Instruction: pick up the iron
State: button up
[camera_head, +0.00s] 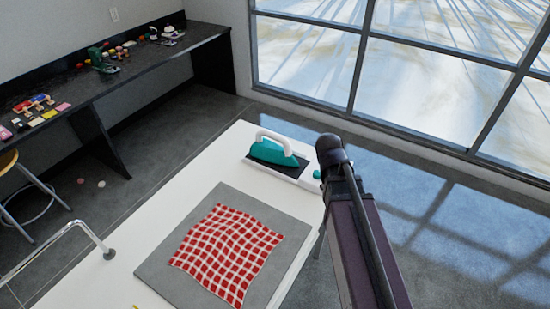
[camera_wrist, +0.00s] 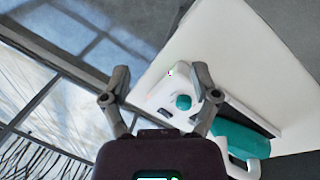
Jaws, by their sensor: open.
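The iron (camera_head: 272,153) has a teal body and a white handle. It rests on the dark plate of a white stand (camera_head: 308,184) at the far end of the white table. In the wrist view the iron (camera_wrist: 243,138) is at the lower right, beyond the right finger, with its handle partly cut off by the frame edge. My gripper (camera_wrist: 160,80) is open and empty. Its fingers spread over the stand's knob end (camera_wrist: 165,92), beside the iron and apart from it. In the head view my arm reaches from the right, and the fingers cannot be made out.
A red checked cloth (camera_head: 228,252) lies on a grey mat (camera_head: 175,265) on the white table (camera_head: 147,220). A teal knob (camera_wrist: 183,102) sticks up from the stand. Windows (camera_head: 430,60) line the far side.

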jog(key=w+a+f+n+t+h+b, duration=0.2)
jog(key=w+a+h+b, duration=0.2)
jog(key=w+a, duration=0.3)
jog(key=n+t+h+b, duration=0.4)
jog(key=t+h+b, duration=0.2)
jog(key=t+b, duration=0.15)
send_near(272, 138)
jog(key=shift+b+v, duration=0.4)
jog(key=shift+v, duration=0.8)
jog(key=shift+b+x, duration=0.9)
jog(key=shift+x, duration=3.4)
jog(key=shift+w, duration=0.1)
